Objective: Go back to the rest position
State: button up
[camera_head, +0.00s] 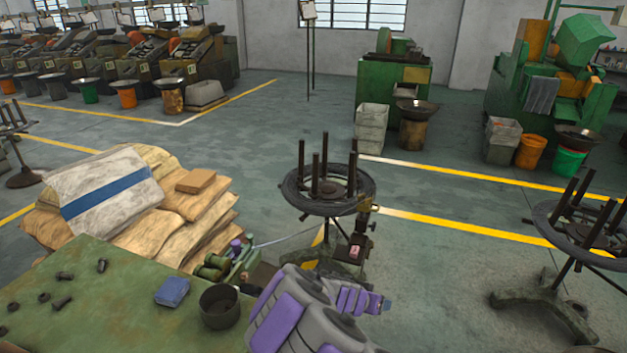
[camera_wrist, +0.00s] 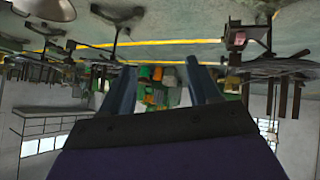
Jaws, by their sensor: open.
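My gripper (camera_wrist: 160,66) shows in the wrist view with its two dark fingers spread apart and nothing between them. In the head view my grey and purple arm reaches from the bottom middle to the right, and my gripper (camera_head: 384,304) is at its far end, small and partly hidden. It is beyond the right side of the green workbench (camera_head: 120,320), over the floor. The wrist view is upside down, with the floor at the top.
A blue box (camera_head: 172,291), a dark cup (camera_head: 220,306) and several bolts (camera_head: 62,302) lie on the bench. A wire stand (camera_head: 328,190) stands behind my arm, another stand (camera_head: 575,228) at right. Stacked sacks (camera_head: 135,205) are at left. Open floor (camera_head: 430,275) lies between the stands.

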jog(key=s+d+r+m+g, duration=0.1)
jog(key=s+d+r+g, duration=0.1)
jog(key=s+d+r, duration=0.5)
jog(key=s+d+r+m+g, duration=0.15)
jog(key=s+d+r, duration=0.25)
jog(key=s+r, duration=0.45)
jog(key=s+a+r+n+g+y, duration=0.1)
jog(key=s+a, duration=0.5)
jog(key=s, duration=0.7)
jog(key=s+a+r+n+g+y, duration=0.2)
jog(key=s+a+n+y, duration=0.4)
jog(key=s, duration=0.7)
jog(key=shift+s+a+r+n+g, duration=0.15)
jog(key=shift+a+r+n+g, duration=0.1)
jog(key=shift+a+n+g, duration=0.3)
jog(key=shift+d, duration=0.1)
